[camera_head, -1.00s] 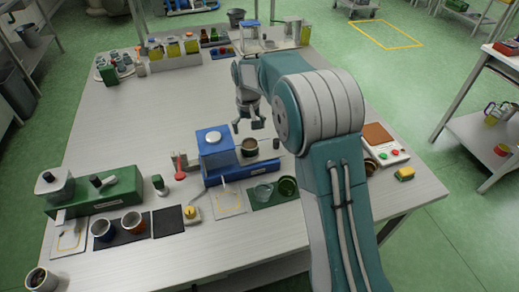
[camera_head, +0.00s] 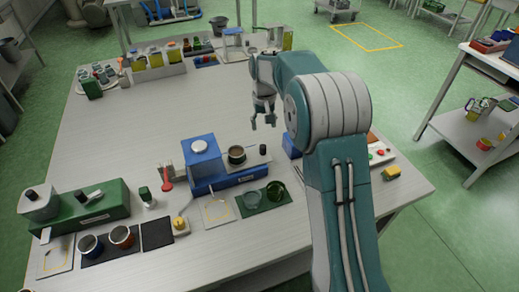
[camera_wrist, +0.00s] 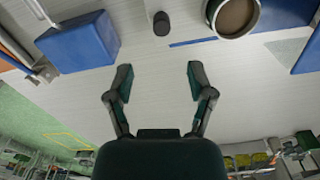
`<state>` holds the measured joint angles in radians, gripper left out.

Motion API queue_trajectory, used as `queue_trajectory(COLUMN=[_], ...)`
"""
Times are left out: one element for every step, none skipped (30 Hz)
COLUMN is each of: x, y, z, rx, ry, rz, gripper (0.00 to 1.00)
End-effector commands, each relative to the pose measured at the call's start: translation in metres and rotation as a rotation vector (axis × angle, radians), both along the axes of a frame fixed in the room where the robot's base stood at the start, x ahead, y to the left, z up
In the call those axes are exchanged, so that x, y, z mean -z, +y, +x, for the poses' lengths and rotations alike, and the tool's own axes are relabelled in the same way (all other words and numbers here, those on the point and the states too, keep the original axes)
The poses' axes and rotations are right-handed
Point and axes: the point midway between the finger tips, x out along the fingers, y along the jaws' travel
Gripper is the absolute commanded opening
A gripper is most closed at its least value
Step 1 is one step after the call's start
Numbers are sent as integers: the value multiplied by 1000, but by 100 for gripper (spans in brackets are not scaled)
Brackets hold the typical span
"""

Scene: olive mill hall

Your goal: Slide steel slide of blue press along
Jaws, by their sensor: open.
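The blue press (camera_head: 199,166) stands on the table left of my arm, with a round light cap on its blue block. Its pale steel slide (camera_head: 251,158) reaches right from the block. A dark-rimmed cup (camera_head: 236,154) with brown content sits on the press, and a black knob (camera_head: 263,149) stands near the slide's right end. My gripper (camera_head: 264,122) is open and empty, apart from the knob and behind it. In the wrist view the spread fingers (camera_wrist: 160,74) show below the knob (camera_wrist: 161,23), with the cup (camera_wrist: 238,14) to its right.
A blue box (camera_wrist: 78,42) stands close on the knob's other side from the cup; my arm partly hides it in the head view. A green machine (camera_head: 95,208) stands at the left front. Glass cups rest on a green mat (camera_head: 264,203). The table behind the press is clear.

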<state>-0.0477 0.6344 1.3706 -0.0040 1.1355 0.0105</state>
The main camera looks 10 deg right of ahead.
Motion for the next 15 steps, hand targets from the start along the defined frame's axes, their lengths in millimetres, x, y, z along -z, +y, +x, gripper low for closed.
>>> queue_trajectory(x=[5,9,14,19,25,32,38,43,51,57,62,70,75,80,86], y=[1,2,2,2,2,2,2,2,2,2,2,2,2,2,2], z=[0,0,0,-1,-1,-1,-1,-1,-1,-1,-1,-1,-1,-1,-1], rx=[-1,-2,-2,-2,-2,-2,-2,-2,-2,-2,-2,-2,-2,-2,-2], ry=[3,3,4,4,4,6,5,5,4,5,5,4,5,4,3], rz=[0,-1,-1,-1,-1,-1,-1,-1,-1,-1,-1,-1,-1,-1,-1], gripper=[69,69,69,69,69,69,69,69,69,69,69,69,69,69,69])
